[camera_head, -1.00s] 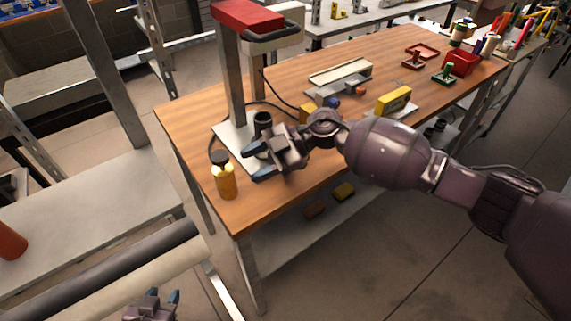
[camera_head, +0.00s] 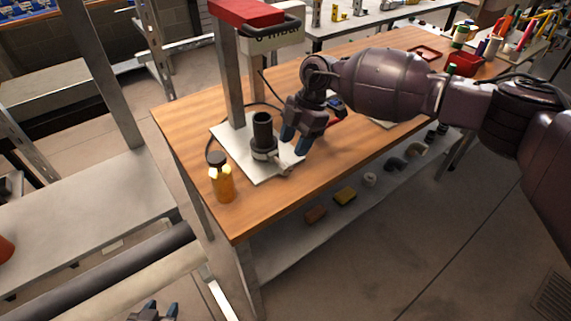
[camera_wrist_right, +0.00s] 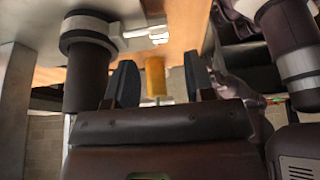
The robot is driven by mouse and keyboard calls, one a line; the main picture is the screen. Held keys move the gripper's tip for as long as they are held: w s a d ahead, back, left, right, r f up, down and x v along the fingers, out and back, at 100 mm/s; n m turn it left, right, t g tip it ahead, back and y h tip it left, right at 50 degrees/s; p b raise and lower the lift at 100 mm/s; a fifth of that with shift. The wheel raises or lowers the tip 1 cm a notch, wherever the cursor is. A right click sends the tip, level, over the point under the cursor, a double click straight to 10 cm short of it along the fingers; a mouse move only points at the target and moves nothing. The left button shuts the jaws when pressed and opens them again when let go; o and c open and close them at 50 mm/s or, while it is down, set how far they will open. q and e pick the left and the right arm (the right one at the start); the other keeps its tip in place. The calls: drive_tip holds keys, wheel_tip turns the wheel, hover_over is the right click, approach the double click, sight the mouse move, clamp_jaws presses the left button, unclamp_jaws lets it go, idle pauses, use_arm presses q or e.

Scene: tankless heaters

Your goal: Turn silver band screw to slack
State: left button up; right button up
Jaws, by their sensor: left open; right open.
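A black upright pipe (camera_head: 262,128) stands on a white plate on the wooden table. A silver band (camera_head: 264,155) goes around its lower part, with a screw end (camera_head: 286,170) sticking out toward the front right. My right gripper (camera_head: 296,142) is open and empty, fingers pointing down, to the right of the pipe and apart from it. In the right wrist view the pipe (camera_wrist_right: 88,75) and silver band (camera_wrist_right: 88,27) are left of the open fingers, and the screw end (camera_wrist_right: 158,38) shows beyond them. My left gripper (camera_head: 160,312) is open at the bottom edge, far from the band.
An amber bottle (camera_head: 221,182) with a dark cap stands at the table's front left, close to the white plate (camera_head: 226,138). A metal post with a red-topped head (camera_head: 247,14) rises behind the pipe. A red bin (camera_head: 464,66) is at the far right. The table front is clear.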

sight(286, 164)
drive_tip(key=x, duration=0.7)
drive_tip(key=shift+b, duration=0.35)
drive_tip(key=shift+r, duration=0.1)
clamp_jaws()
